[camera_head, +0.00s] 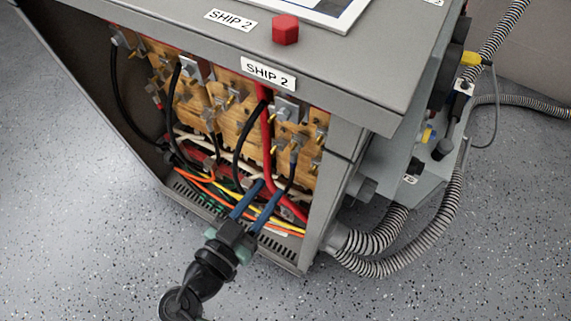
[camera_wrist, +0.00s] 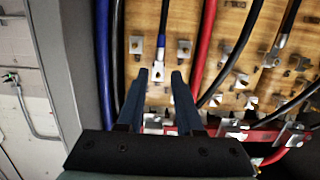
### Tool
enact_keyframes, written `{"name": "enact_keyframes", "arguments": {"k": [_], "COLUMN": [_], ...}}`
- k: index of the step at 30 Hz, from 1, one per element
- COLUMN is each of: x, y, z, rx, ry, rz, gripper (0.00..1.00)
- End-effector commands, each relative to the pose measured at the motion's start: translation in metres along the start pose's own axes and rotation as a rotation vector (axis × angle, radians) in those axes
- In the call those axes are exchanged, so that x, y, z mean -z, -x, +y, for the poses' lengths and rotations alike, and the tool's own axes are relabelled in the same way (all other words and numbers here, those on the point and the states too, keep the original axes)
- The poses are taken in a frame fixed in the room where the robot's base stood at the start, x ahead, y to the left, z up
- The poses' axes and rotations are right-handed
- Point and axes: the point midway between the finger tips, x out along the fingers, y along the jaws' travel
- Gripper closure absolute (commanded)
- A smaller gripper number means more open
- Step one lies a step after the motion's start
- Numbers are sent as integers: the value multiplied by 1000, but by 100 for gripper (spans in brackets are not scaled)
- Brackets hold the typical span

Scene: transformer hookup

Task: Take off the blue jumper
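A blue cable (camera_wrist: 102,60) runs down the left of the wrist view, beside the cabinet's grey side wall. It passes out of sight behind my gripper. A separate cable has a blue sleeve (camera_wrist: 162,41) above a metal lug near the top middle. I cannot tell which of these is the blue jumper. My gripper (camera_wrist: 160,77) is open, with its two dark blue fingers apart and a bolted metal terminal visible between their tips. No cable shows between the fingers. In the head view my gripper (camera_head: 271,188) reaches into the cabinet's open front; no blue cable is clear there.
The grey cabinet (camera_head: 349,88) holds wooden terminal boards (camera_head: 236,128). Black cables and a red cable (camera_head: 266,135) hang close around my fingers. Orange and yellow wires lie low inside. Ribbed conduits (camera_head: 432,240) curve outside at the right. The speckled floor is clear at left.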

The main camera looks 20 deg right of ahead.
Motion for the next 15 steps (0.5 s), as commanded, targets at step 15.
{"name": "enact_keyframes", "arguments": {"k": [15], "x": [-2], "y": [-95], "z": [0], "rx": [-3], "ry": [-2], "rz": [-1], "gripper": [65]}}
